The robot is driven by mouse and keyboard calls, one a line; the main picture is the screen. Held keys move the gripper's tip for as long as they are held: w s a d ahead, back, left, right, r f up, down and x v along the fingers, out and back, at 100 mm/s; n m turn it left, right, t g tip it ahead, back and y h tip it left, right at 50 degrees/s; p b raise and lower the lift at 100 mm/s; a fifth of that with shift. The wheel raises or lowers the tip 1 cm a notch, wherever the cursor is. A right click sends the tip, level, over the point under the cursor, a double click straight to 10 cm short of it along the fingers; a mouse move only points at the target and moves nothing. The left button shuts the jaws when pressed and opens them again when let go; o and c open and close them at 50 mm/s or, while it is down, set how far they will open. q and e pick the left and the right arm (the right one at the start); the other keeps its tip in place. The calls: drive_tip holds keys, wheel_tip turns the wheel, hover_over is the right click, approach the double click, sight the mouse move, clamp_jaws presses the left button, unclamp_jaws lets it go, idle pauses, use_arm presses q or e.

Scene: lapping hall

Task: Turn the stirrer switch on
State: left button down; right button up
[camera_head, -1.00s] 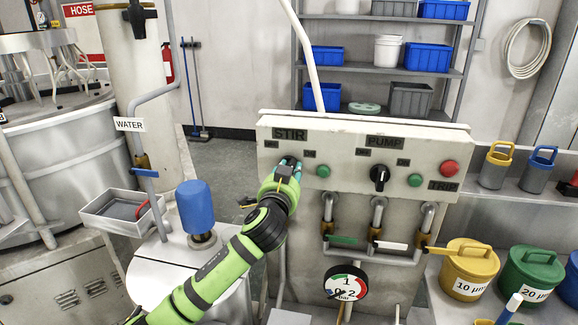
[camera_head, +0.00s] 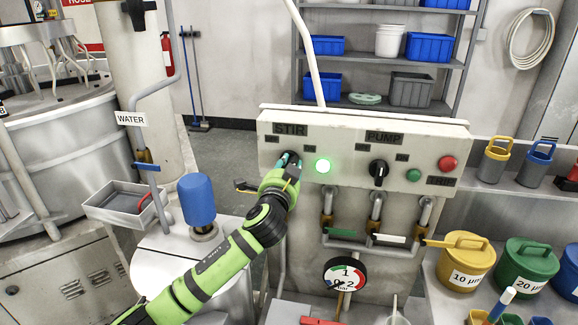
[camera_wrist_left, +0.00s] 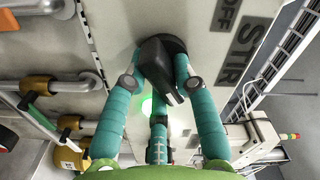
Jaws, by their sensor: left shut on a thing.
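The control panel (camera_head: 345,172) stands ahead with the STIR label (camera_head: 290,129) at its upper left. The black stirrer switch knob shows in the left wrist view (camera_wrist_left: 160,68), turned at a slant, between the teal fingers. In the head view it is mostly hidden behind my left gripper (camera_head: 288,162). My left gripper, also in the left wrist view (camera_wrist_left: 155,85), is shut on the knob. The green lamp (camera_head: 323,166) beside the switch is brightly lit. My right gripper is not in view.
The pump switch (camera_head: 378,171), a dark green lamp (camera_head: 413,175) and a red trip button (camera_head: 446,163) sit on the same panel. Pipes and a pressure gauge (camera_head: 345,275) are below. A blue-capped motor (camera_head: 197,200) stands close to my left arm.

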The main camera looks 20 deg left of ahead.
use_arm(q)
drive_tip(key=shift+r, duration=0.1)
drive_tip(key=c, duration=1)
unclamp_jaws()
drive_tip(key=v, duration=1.2)
